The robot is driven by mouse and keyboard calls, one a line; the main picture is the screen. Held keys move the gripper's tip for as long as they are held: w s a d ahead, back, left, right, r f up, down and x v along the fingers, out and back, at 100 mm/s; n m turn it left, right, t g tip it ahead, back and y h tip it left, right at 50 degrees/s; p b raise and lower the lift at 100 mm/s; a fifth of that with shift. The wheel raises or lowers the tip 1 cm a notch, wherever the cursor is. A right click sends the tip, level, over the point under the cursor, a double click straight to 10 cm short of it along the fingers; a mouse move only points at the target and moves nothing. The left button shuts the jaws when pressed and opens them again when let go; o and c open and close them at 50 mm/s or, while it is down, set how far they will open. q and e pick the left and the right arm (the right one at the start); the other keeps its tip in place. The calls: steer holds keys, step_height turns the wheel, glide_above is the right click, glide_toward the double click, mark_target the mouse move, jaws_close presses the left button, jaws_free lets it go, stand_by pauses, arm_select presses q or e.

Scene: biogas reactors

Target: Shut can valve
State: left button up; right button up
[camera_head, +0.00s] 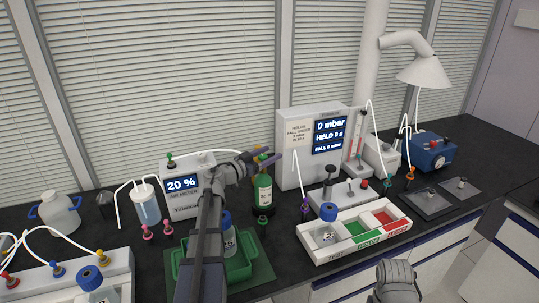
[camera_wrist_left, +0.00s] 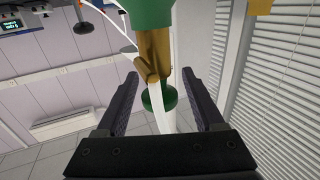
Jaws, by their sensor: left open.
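The can (camera_head: 264,191) is a green cylinder with a pale label, standing on the dark bench in the head view. Its green end also shows at the top of the left wrist view (camera_wrist_left: 152,12). There its brass valve (camera_wrist_left: 155,48) carries a short brass side piece and a round green knob (camera_wrist_left: 158,98). My left gripper (camera_head: 262,158) is at the top of the can. In the left wrist view the left gripper (camera_wrist_left: 162,98) is open, with the knob between its fingers and gaps on both sides. My right gripper is out of view.
A display box (camera_head: 300,165) stands behind and right of the can. The air meter (camera_head: 183,190) reads 20 %. A green tray (camera_head: 240,268) holds a blue-capped bottle (camera_head: 228,235), under my left arm. A white sorting tray (camera_head: 318,252) with green and red sections lies to the right.

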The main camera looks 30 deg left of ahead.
arm_select(q)
steer(key=v, duration=0.7)
steer(key=shift+s, duration=0.15)
